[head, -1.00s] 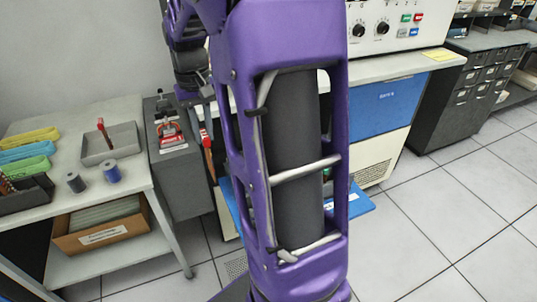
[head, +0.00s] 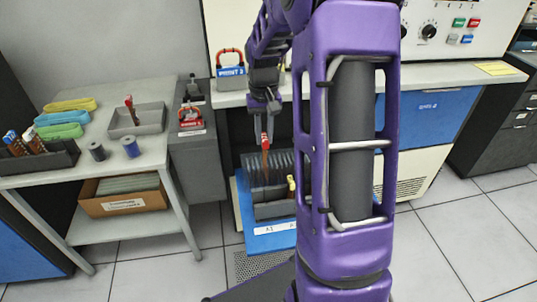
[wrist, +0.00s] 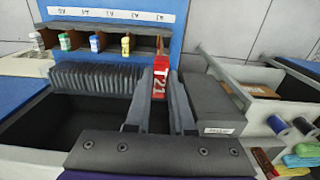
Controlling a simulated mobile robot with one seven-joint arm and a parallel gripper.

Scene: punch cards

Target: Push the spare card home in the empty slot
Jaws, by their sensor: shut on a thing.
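My gripper (head: 264,118) is shut on a narrow card with a red, white-marked end (head: 265,139) and a brown lower part. In the wrist view the red end (wrist: 160,85) stands between my fingertips (wrist: 160,100). The card is roughly upright over a row of dark cards (head: 262,165) in an open bay above a blue drawer front (head: 270,240). In the wrist view these dark cards (wrist: 95,79) lie left of my fingers. The empty slot cannot be made out, and I cannot tell whether the held card's lower edge is in a slot.
In the wrist view, compartments with coloured tags (wrist: 100,40) lie beyond the dark cards. A grey cabinet (head: 190,165) stands left of the bay. The bench further left (head: 30,177) holds a grey tray (head: 150,116) and spools. My purple arm hides part of the machine.

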